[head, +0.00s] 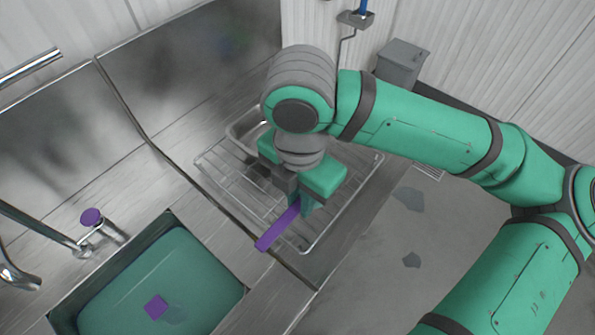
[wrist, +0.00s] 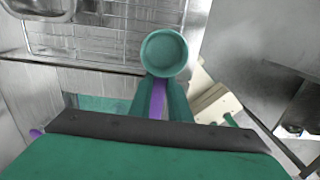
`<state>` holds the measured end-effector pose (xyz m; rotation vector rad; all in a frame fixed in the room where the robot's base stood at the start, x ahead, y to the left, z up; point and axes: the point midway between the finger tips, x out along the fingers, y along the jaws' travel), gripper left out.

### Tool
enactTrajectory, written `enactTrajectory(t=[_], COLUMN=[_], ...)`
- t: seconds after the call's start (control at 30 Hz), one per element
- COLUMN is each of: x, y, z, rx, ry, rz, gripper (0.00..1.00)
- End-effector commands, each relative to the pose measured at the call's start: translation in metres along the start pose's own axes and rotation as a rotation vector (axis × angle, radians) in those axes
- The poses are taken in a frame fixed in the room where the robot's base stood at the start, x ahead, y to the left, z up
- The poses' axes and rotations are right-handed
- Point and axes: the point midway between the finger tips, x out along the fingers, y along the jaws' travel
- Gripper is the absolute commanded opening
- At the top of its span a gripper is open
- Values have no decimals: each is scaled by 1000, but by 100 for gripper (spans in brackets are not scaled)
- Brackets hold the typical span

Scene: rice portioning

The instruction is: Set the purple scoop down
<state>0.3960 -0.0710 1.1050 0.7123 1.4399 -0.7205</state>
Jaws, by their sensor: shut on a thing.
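My gripper (head: 298,203) is shut on the purple scoop (head: 278,230), whose handle sticks out toward the lower left in the head view. The gripper is over the front part of a wire rack (head: 330,222). In the wrist view the purple handle (wrist: 158,100) runs between the fingers, and a round teal cup (wrist: 164,52) shows at its far end. The cup looks empty. I cannot tell whether the scoop touches the rack.
A metal pan (head: 246,126) sits at the rack's back left. A basin (head: 200,262) at lower left holds a small purple piece (head: 155,307). A purple-topped post (head: 90,216) and taps stand left of it. Cream blocks (wrist: 212,100) show right of the cup in the wrist view.

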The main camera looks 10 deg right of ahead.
Motion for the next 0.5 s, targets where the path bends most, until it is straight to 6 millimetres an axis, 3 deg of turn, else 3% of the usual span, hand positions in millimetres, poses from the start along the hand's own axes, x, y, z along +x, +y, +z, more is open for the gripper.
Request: enactTrajectory(t=[0.3, 0.5], x=[32, 65], y=[34, 46], z=[56, 78], rx=[-11, -16], ry=[1, 1], rz=[-3, -2], gripper=[0, 0])
